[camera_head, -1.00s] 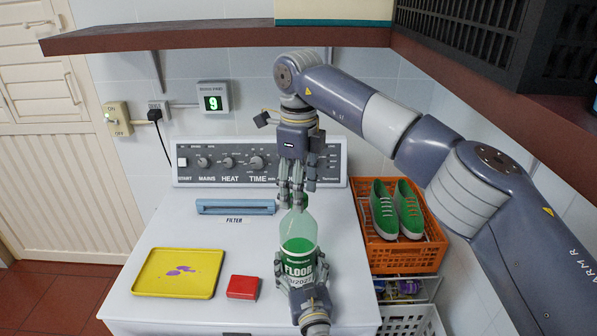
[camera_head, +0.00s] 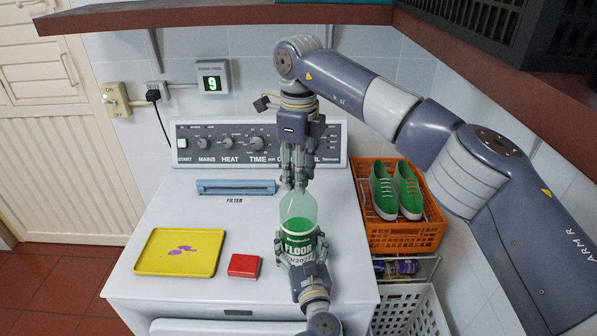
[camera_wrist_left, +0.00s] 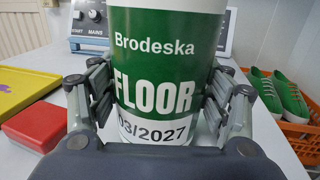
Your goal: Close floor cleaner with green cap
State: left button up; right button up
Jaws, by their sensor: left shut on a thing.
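The floor cleaner bottle (camera_head: 298,209) stands upright on the white machine top, clear above with green liquid and a green-and-white FLOOR label. Its label fills the left wrist view (camera_wrist_left: 155,92). My left gripper (camera_head: 300,252) is shut around the bottle's label area from the front, with fingers on both sides in the wrist view (camera_wrist_left: 165,105). My right gripper (camera_head: 294,186) points straight down at the bottle's top, its fingertips close together around or just above the neck. The fingers hide the neck, and I cannot make out the green cap or whether they hold it.
A yellow tray (camera_head: 150,262) with purple patches and a red box (camera_head: 244,266) lie left of the bottle. A blue filter handle (camera_head: 236,187) is behind. An orange crate (camera_head: 405,238) with green shoes stands right. A brown shelf (camera_head: 200,14) hangs above.

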jog(key=o, duration=0.4)
jog(key=shift+c, duration=0.2)
notch_tip(320, 180, up, 12)
dwell(0.4)
pick_arm(q)
jog(key=o, duration=2.2)
jog(key=shift+c, duration=0.2)
jog(key=s+d, duration=0.2)
jog(key=s, duration=0.9)
jog(key=shift+s+d, duration=0.15)
jog(key=shift+s, duration=0.2)
